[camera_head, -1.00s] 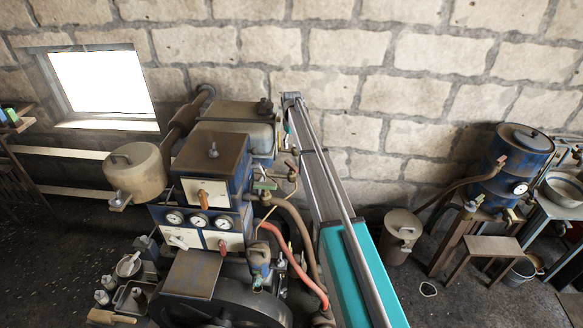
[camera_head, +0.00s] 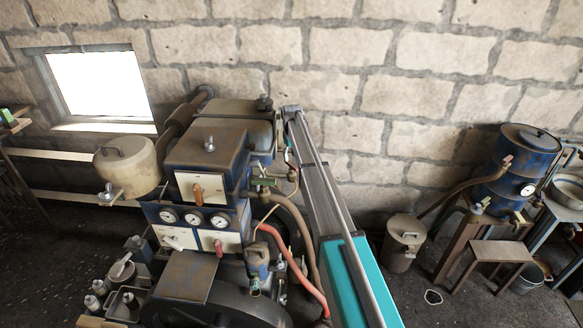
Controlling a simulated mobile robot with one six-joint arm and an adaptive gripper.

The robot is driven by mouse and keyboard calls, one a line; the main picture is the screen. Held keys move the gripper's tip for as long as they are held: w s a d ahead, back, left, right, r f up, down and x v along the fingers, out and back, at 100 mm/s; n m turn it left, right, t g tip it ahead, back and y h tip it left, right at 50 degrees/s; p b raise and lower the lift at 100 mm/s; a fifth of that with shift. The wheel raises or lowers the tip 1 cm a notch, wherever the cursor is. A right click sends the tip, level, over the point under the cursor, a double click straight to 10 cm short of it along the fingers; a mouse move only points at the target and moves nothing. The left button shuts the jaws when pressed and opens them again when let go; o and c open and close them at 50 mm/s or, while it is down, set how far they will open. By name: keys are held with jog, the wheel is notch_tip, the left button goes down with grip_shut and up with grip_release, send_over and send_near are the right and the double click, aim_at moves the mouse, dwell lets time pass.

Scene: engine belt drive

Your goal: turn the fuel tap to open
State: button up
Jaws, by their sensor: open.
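The engine (camera_head: 205,150) stands left of centre, with a tank (camera_head: 238,108) at its top back. A small green fitting with a brass-coloured body (camera_head: 264,183) sits on the pipework at the engine's right side, below the tank. It may be the fuel tap, but I cannot tell for sure, nor how its handle is set. My grey and teal arm reaches up just right of this pipework. Its far end is near the tank's right edge. My gripper cannot be made out; it seems hidden beyond the arm or pipes.
A control box (camera_head: 206,170) with an orange lever (camera_head: 197,192) and gauges faces me. A red hose (camera_head: 290,262) curves beside my arm. A blue drum (camera_head: 508,165), a lidded can (camera_head: 403,240) and a small stool (camera_head: 486,256) stand at right. Floor between is mostly clear.

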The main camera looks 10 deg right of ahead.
aim_at(292, 163)
jog(key=shift+f+b, duration=1.55)
jog(key=shift+f, duration=0.3)
jog(key=shift+c, duration=0.3)
grip_shut()
